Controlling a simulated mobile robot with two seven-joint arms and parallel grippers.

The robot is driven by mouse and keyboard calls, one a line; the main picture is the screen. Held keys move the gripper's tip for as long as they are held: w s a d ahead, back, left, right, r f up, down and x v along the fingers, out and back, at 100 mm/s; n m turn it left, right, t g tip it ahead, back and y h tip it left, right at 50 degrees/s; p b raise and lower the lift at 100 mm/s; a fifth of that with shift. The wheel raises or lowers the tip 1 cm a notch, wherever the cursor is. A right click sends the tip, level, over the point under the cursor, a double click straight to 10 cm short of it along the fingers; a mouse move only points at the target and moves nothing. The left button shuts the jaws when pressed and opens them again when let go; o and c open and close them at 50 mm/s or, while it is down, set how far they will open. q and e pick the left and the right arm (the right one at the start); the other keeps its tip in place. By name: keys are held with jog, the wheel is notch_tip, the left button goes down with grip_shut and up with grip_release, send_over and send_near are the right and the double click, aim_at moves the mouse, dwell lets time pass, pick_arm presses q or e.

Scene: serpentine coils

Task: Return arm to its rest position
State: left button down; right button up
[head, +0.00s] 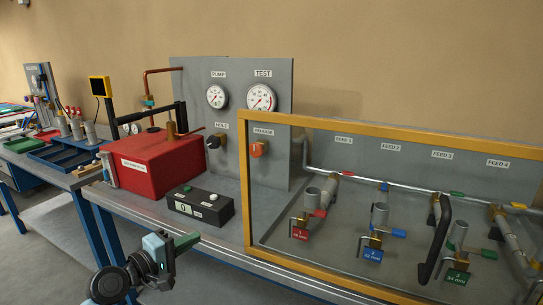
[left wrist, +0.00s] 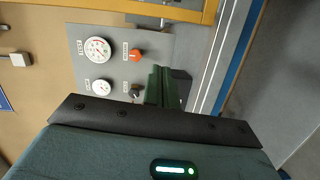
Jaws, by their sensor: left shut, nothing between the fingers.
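My left gripper (head: 187,241) is at the lower left of the head view, in front of the bench's front edge. Its green fingers point to the right and are shut with nothing between them. In the left wrist view the green fingers (left wrist: 158,86) are together in front of the grey gauge panel (left wrist: 150,50). The gripper appears apart from the bench items. My right gripper is not seen in either view.
The bench (head: 225,240) carries a red box (head: 152,168), a black button box (head: 200,203) and an upright gauge panel (head: 240,90). A yellow-framed clear guard (head: 249,200) stands at right before several pipes and valves.

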pick_arm(q)
jog(key=s+d+f+m+g+y+p, duration=0.1)
jog(key=s+f+m+y, duration=0.15)
jog(key=s+f, duration=0.8)
jog(key=s+f+m+g+y, duration=0.25)
jog(key=s+f, duration=0.55)
jog(key=f, duration=0.5)
jog(key=s+f+m+g+y, duration=0.1)
jog(key=s+f+m, duration=0.2)
jog(key=s, duration=0.9)
jog(key=s+d+f+m+g+y+p, duration=0.1)
jog(key=s+f+m, duration=0.3)
jog(key=s, duration=0.8)
jog(key=shift+s+d+p, duration=0.25)
jog(key=shift+s+p, duration=0.05)
jog(key=shift+s, duration=0.1)
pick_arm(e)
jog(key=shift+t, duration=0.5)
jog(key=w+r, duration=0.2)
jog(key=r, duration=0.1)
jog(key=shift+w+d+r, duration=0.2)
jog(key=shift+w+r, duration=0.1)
pick_arm(q)
jog(key=shift+f, duration=0.1)
